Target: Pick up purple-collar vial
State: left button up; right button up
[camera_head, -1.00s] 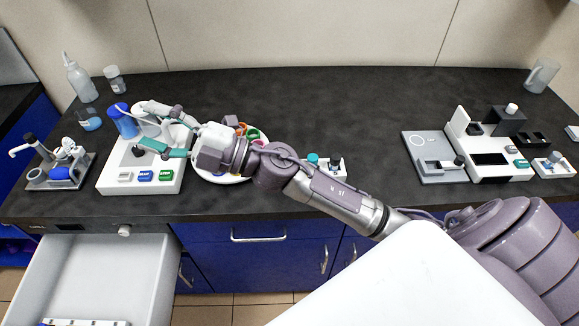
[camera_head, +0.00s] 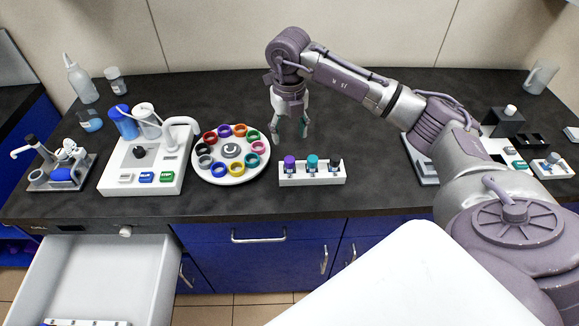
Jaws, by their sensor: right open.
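The purple-collar vial (camera_head: 290,164) stands upright in the left slot of a small white rack (camera_head: 313,181) on the dark bench. A teal-collar vial (camera_head: 312,163) and a vial with a dark collar (camera_head: 335,165) stand to its right in the same rack. My right gripper (camera_head: 290,134) points down behind and above the rack, close to the purple-collar vial in the picture. Its fingers are spread and empty. My left gripper is not in view.
A round white tray (camera_head: 231,178) with several coloured rings stands left of the rack. Further left is a white bioreactor unit (camera_head: 144,181) with buttons. An open drawer (camera_head: 97,275) juts out at the front left.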

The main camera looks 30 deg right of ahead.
aim_at(290, 159)
notch_tip(290, 159, down, 5)
jog(key=shift+p, duration=0.35)
notch_tip(290, 159, down, 5)
jog(key=shift+r+p, duration=0.1)
jog(key=shift+p, duration=1.1)
jog(key=shift+f, duration=0.3)
grip_shut()
jog(key=shift+r, duration=0.1)
